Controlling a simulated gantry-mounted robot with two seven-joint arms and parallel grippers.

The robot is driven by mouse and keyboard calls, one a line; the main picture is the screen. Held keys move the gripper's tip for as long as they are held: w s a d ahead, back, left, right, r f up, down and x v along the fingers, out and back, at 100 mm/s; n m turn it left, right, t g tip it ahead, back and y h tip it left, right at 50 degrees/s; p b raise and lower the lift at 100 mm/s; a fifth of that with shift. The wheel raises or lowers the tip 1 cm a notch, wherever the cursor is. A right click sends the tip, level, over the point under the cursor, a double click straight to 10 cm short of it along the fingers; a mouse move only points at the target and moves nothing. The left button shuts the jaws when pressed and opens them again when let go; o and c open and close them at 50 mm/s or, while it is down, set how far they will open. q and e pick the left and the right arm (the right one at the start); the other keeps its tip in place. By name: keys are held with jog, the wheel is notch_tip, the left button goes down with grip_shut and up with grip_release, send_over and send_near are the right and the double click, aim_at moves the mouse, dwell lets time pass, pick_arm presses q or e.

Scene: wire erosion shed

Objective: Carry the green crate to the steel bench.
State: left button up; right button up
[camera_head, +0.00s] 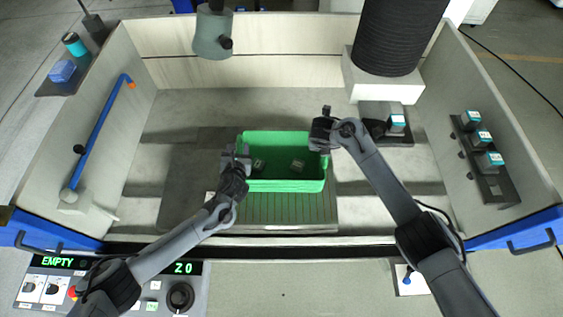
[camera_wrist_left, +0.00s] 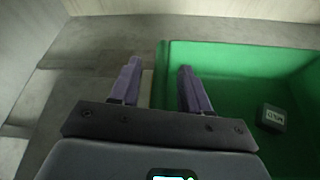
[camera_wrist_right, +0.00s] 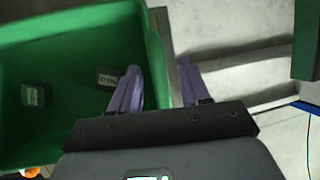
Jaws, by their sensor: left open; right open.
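The green crate (camera_head: 285,186) stands on a ribbed plate (camera_head: 280,213) inside the machine tank, with two small dark labelled blocks in it. My left gripper (camera_head: 236,155) is open at the crate's left wall. In the left wrist view its fingers (camera_wrist_left: 157,85) lie either side of the left rim (camera_wrist_left: 163,70). My right gripper (camera_head: 322,130) is open at the crate's right wall. In the right wrist view its fingers (camera_wrist_right: 158,85) lie either side of the right rim (camera_wrist_right: 152,45). I cannot tell whether the fingers touch the walls. I cannot make out a steel bench.
A black bellows column (camera_head: 398,35) on a white block and a grey nozzle (camera_head: 212,35) hang over the tank's back. A blue pipe (camera_head: 98,130) runs along the left wall. Small teal-topped blocks (camera_head: 480,137) sit on a right shelf. A control panel (camera_head: 150,290) is at front left.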

pick_arm(q)
jog(key=shift+w+f, duration=0.1)
jog(key=shift+w, duration=0.25)
pick_arm(e)
jog(key=shift+w+d+f, duration=0.1)
jog(key=shift+w+f, duration=0.05)
jog(key=shift+f, duration=0.15)
pick_arm(q)
jog(key=shift+c, duration=0.4)
pick_arm(e)
jog(key=shift+c, duration=0.4)
pick_arm(q)
grip_shut()
pick_arm(e)
grip_shut()
jog(key=shift+r, duration=0.15)
